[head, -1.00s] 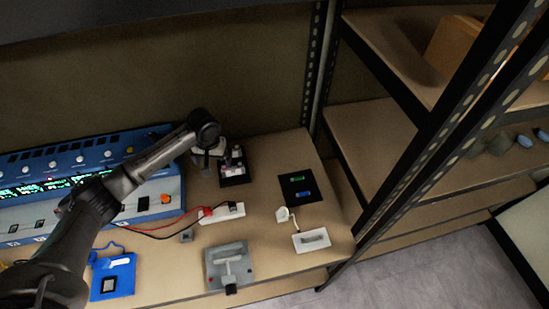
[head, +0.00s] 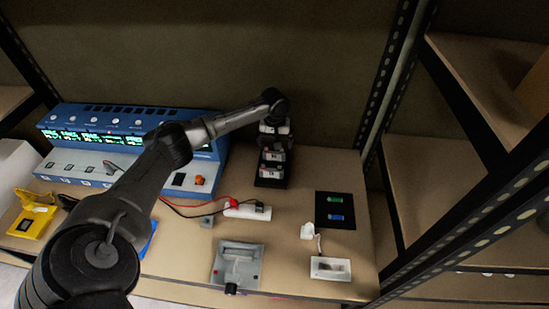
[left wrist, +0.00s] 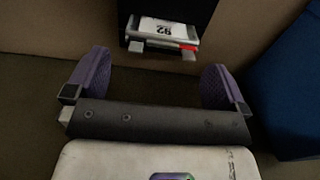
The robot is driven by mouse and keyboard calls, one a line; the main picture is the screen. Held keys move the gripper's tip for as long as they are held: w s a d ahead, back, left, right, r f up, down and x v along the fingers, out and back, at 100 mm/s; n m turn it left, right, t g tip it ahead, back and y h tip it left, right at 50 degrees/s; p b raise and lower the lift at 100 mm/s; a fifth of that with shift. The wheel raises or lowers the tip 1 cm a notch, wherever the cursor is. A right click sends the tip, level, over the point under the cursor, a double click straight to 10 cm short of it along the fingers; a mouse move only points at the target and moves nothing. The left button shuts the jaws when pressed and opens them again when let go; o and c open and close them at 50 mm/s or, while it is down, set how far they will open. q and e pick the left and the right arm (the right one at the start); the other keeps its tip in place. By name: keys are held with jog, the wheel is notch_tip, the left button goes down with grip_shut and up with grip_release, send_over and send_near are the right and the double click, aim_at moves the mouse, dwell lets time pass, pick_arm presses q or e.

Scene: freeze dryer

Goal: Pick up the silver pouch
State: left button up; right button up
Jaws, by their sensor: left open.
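A silver-white pouch (left wrist: 163,30) with a printed number label, a red mark and two flat metal tabs shows at the top of the left wrist view, in a black holder. In the head view several pale labelled pouches (head: 271,172) sit in a black rack (head: 268,183) at the back of the bench. My left gripper (left wrist: 155,78) is open, with purple pads wide apart and nothing between them. The pouch lies ahead of the fingers, apart from them. In the head view my left arm's end covers the rear of the rack. My right gripper is out of view.
A blue instrument (head: 130,140) stands left of the rack. A grey fixture (head: 237,265), white power strip (head: 247,211), black mat (head: 335,211) and white box (head: 331,268) lie on the bench. A dark shelf frame (head: 385,85) rises at right.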

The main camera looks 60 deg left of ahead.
aim_at(274, 151)
pick_arm(q)
jog(key=shift+s+d+f+b, duration=0.15)
jog(key=shift+f+b, duration=0.4)
jog(key=shift+f, duration=0.9)
jog(key=shift+s+a+f+b, duration=0.1)
jog(key=shift+f+b, duration=0.4)
jog(key=shift+f, duration=0.9)
jog(key=shift+c, duration=0.2)
jog(key=c, duration=0.7)
jog(key=shift+r, duration=0.2)
